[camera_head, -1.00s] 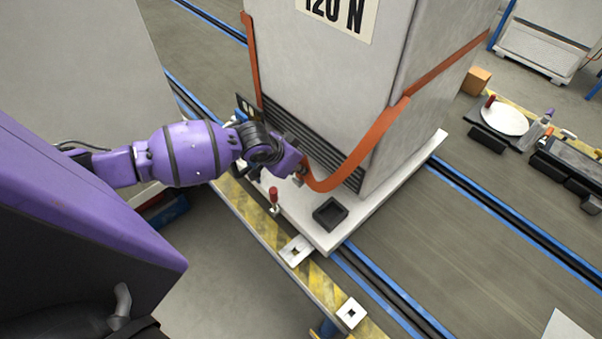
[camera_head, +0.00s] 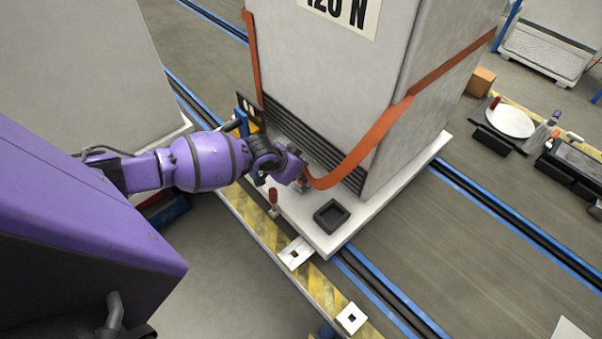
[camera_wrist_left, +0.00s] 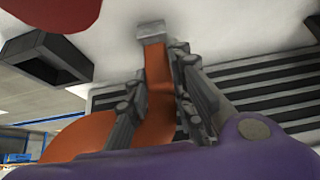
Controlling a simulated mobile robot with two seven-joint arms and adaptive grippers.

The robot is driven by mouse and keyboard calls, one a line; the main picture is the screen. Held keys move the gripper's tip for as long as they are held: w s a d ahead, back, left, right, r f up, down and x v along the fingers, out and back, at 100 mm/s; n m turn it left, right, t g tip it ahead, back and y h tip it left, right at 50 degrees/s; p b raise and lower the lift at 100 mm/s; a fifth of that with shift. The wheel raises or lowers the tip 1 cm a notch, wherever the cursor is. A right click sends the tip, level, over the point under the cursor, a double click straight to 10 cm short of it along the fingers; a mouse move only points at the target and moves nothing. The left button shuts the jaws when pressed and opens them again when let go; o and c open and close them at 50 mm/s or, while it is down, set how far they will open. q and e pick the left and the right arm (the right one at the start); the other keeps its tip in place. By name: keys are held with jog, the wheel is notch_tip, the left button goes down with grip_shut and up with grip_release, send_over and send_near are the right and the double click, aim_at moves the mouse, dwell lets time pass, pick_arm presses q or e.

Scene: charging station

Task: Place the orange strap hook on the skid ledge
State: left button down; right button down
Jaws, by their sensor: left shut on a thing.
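An orange strap (camera_head: 366,149) wraps around the tall white cabinet (camera_head: 325,75), and its loose lower end runs down to my left gripper (camera_head: 302,181). In the left wrist view my left gripper (camera_wrist_left: 163,100) is shut on the strap just behind its grey metal hook (camera_wrist_left: 151,32). The hook is against or very close to the white skid surface (camera_wrist_left: 220,30); I cannot tell whether it touches. In the head view the hook is mostly hidden at the fingers. The white skid (camera_head: 375,207) lies under the cabinet. My right gripper is not in view.
A black square tray (camera_head: 331,215) sits on the skid's near corner, and a red-handled piece (camera_head: 273,197) stands at its left edge. A yellow-black striped rail (camera_head: 262,232) runs along the front. A side shelf with a white plate (camera_head: 509,121) is at right.

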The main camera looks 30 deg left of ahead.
pick_arm(q)
jog(key=c, duration=1.5)
grip_release()
jog(key=shift+f, duration=0.15)
jog(key=shift+c, duration=0.2)
jog(key=shift+r, duration=0.3)
jog(key=p+v, duration=0.2)
jog(key=v, duration=0.9)
jog(key=shift+s+r, duration=0.3)
jog(key=shift+s, duration=0.05)
